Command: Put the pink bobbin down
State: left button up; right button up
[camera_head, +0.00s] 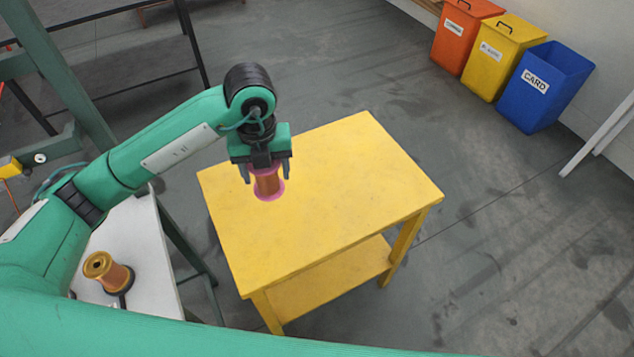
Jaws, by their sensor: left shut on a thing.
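The pink bobbin (267,185) has pink flanges and a copper-coloured winding. It is upright between the fingers of my left gripper (265,173), which is shut on it. The bobbin shows over the left part of the yellow table (350,190). I cannot tell whether its lower flange touches the tabletop. The upper part of the bobbin is hidden by the gripper. My right gripper is not in view.
The yellow tabletop is otherwise bare. Orange (463,33), yellow (500,58) and blue (545,88) bins stand at upper right. A dark rail frame is at upper left.

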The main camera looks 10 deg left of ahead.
pick_arm(q)
jog(key=n, duration=0.4)
jog(key=d+r+n, duration=0.1)
jog(key=n, duration=0.2)
jog(key=shift+w+r, duration=0.1)
jog(key=shift+w, duration=0.15)
notch_tip(320, 180, down, 19)
jog(key=shift+r+p, duration=0.1)
jog(key=shift+p, duration=1.05)
jog(key=shift+f, duration=0.45)
jog(key=shift+f, duration=0.15)
